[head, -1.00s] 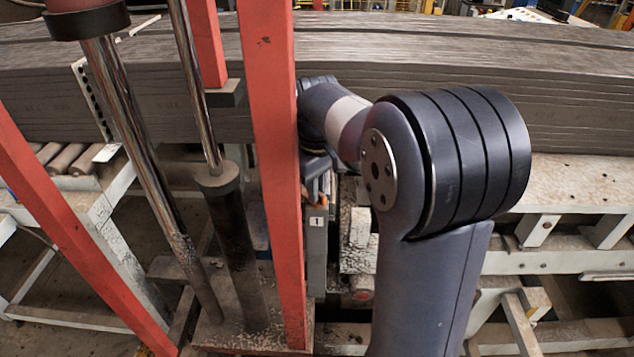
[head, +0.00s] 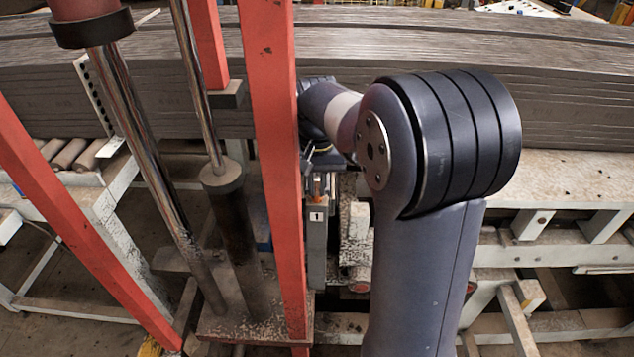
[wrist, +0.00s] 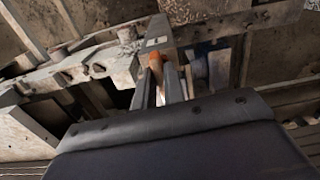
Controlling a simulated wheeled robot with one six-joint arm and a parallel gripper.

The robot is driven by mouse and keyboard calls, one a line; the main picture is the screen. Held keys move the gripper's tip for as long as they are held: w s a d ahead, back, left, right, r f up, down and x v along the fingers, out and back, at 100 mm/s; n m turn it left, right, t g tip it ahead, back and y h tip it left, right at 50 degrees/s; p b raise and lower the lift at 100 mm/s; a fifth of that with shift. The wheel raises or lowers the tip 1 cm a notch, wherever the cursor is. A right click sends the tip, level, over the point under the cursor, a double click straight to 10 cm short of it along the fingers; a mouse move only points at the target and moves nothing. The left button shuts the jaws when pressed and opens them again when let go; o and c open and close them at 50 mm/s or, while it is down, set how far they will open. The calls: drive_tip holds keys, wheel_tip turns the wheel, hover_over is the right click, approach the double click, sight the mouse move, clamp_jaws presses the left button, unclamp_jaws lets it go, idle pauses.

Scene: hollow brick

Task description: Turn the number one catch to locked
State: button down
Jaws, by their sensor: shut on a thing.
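The number one catch is a grey upright post marked with a white "1" label (head: 316,216), standing just right of a red bar in the head view. Its orange part (wrist: 155,63) shows in the wrist view between my fingers, below the label. My gripper (wrist: 159,82) is shut on this orange part, one grey finger on each side. In the head view my gripper is mostly hidden behind the red bar and my own arm, and only a little orange shows above the label. The handle's exact angle cannot be told.
A red upright bar (head: 273,130) stands close left of the catch. Chrome rods and a dark cylinder (head: 232,215) are further left. A long stack of grey boards (head: 560,105) runs behind. Pale metal framework (head: 560,185) lies to the right.

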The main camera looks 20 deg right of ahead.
sight(317, 188)
drive_tip(key=shift+m, duration=0.4)
drive_tip(key=c, duration=1.5)
unclamp_jaws()
wheel_tip(317, 188, up, 11)
drive_tip(key=shift+f+b, duration=0.1)
drive_tip(key=shift+b, duration=0.3)
wheel_tip(317, 188, down, 11)
drive_tip(key=shift+r+p, duration=0.1)
drive_tip(key=shift+p, duration=0.4)
